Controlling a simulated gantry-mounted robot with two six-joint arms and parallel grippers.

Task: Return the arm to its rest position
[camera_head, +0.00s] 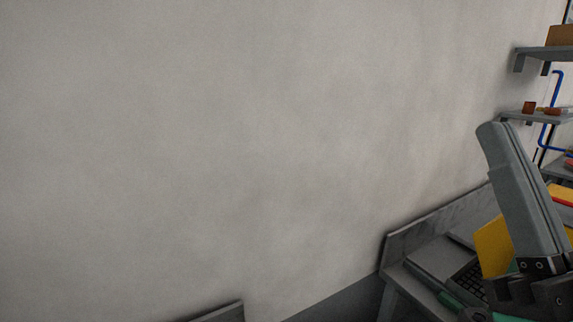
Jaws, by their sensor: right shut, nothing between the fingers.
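My right gripper (493,130) is at the right side of the head view. Its long grey fingers point up and slightly left, and they are shut together with nothing between them. Its black base is at the lower right, cut off by the picture's edge. My left gripper is not in view. No copper coil can be made out.
A grey bench (424,232) with a dark keyboard-like object (468,279) stands behind my right gripper. A yellow panel (492,247) is partly hidden by it. Wall shelves (546,54) hang at the far right. A bare wall (230,140) fills the left and middle.

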